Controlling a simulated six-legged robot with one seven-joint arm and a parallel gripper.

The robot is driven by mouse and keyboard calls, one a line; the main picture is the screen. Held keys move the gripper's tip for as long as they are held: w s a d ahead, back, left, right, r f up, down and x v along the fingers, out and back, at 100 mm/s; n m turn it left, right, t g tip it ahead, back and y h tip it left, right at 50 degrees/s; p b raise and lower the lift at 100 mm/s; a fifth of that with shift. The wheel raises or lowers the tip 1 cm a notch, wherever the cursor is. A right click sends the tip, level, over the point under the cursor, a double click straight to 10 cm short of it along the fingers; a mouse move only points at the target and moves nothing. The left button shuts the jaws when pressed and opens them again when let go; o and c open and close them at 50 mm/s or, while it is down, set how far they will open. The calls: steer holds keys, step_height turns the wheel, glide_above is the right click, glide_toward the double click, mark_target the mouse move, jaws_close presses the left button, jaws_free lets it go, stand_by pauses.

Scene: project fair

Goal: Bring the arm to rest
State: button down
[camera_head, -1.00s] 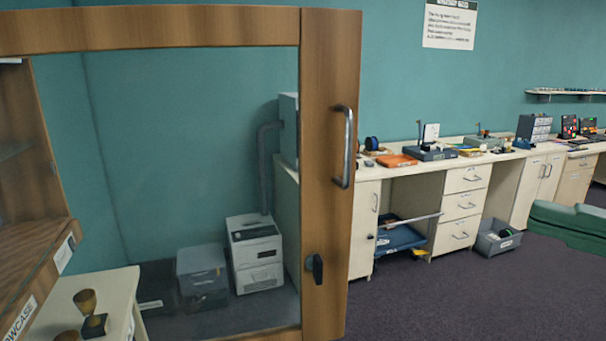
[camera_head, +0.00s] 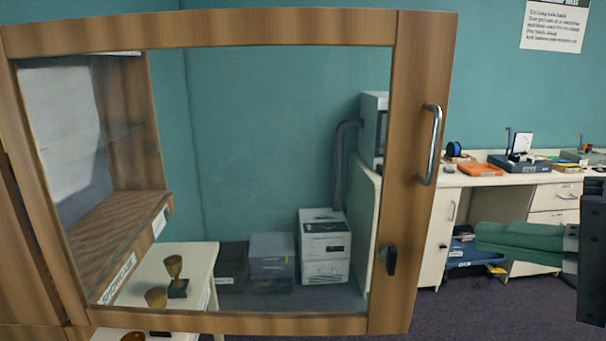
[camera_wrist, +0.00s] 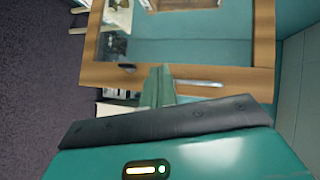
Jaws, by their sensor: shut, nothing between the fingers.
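My gripper (camera_head: 482,236) reaches in from the right edge in the head view. Its green fingers point left, and part of its dark palm shows. In the wrist view my gripper (camera_wrist: 158,72) has its fingers together with nothing held. The wood-framed glass door (camera_head: 418,120) of the showcase stands left of my gripper in the head view, swung open. Its metal handle (camera_head: 432,145) and dark latch knob (camera_head: 391,260) face me. In the wrist view the door frame (camera_wrist: 105,73) lies beyond the fingers. I cannot tell the exact gap.
Behind the glass are the showcase shelf (camera_head: 125,215) and a pale table (camera_head: 205,262) with trophies. A white machine (camera_head: 325,262) and a grey bin (camera_head: 271,270) stand on the floor beyond. A workbench (camera_head: 512,178) with tools runs along the right wall. Dark carpet (camera_head: 470,315) lies open at lower right.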

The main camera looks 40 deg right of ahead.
steer(key=w+a+f+n+g+y, duration=0.1)
steer(key=w+a+f+n+g, duration=0.2)
steer(key=w+f, duration=0.4)
steer(key=w+a+f+n+g, duration=0.25)
steer(key=w+a+f, duration=0.2)
steer(key=w, duration=0.55)
steer(key=w+a+f+n+g+h, duration=0.1)
steer(key=w+a+f+n+g, duration=0.1)
steer(key=a+f+n, duration=0.3)
steer(key=w+a+f+n+g, duration=0.2)
steer(key=a+f+n, duration=0.3)
steer(key=f, duration=0.7)
steer(key=shift+w+a+h, duration=0.4)
steer(key=shift+w+a, duration=0.2)
steer(key=shift+w, duration=0.25)
